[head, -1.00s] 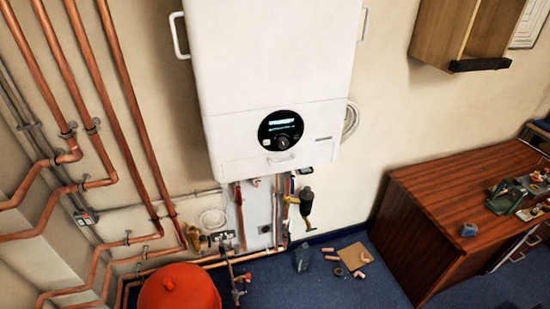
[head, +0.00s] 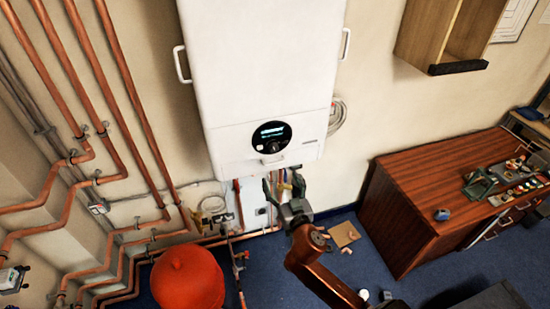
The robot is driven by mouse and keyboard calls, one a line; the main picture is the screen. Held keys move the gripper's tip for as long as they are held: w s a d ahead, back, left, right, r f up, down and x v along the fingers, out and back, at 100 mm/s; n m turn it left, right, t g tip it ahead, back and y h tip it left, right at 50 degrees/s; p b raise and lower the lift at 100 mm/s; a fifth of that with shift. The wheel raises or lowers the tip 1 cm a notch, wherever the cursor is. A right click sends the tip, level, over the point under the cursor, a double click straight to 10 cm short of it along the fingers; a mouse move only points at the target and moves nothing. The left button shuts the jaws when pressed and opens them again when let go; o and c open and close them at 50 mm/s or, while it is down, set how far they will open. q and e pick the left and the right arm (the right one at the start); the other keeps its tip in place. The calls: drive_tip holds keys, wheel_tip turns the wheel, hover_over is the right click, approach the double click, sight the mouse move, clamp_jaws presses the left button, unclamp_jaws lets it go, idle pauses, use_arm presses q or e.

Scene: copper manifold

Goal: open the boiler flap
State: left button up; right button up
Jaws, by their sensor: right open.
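The white boiler (head: 262,70) hangs on the wall at the top middle. Its flap (head: 232,150) is the lower front panel, with a round black display and a small handle (head: 271,160) at its bottom edge. The flap looks shut, flush with the boiler front. My right gripper (head: 283,183) is open and empty, fingers pointing up, just below and slightly right of the handle in the picture. Whether it touches the boiler cannot be told. It hides part of the pipes under the boiler. My left gripper is not in view.
Copper pipes (head: 130,90) run along the left wall. A red round vessel (head: 187,278) stands below left. A wooden desk (head: 420,195) with clutter is at the right, a wall cabinet (head: 420,35) above. Cardboard (head: 344,234) lies on the blue floor.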

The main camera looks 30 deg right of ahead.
sight(275, 164)
drive_tip(key=w, duration=0.2)
drive_tip(key=w+d+r+p, duration=0.1)
drive_tip(key=w, duration=0.2)
drive_tip(key=shift+w+d+r, duration=0.15)
drive_tip(key=shift+w+r, duration=0.2)
drive_tip(key=shift+w, duration=0.05)
drive_tip(key=shift+w+d, duration=0.1)
drive_tip(key=shift+w, duration=0.5)
drive_tip(key=shift+w+d, duration=0.1)
drive_tip(key=shift+w, duration=0.05)
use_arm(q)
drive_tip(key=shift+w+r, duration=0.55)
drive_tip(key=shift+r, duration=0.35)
use_arm(e)
drive_tip(key=shift+c, duration=0.3)
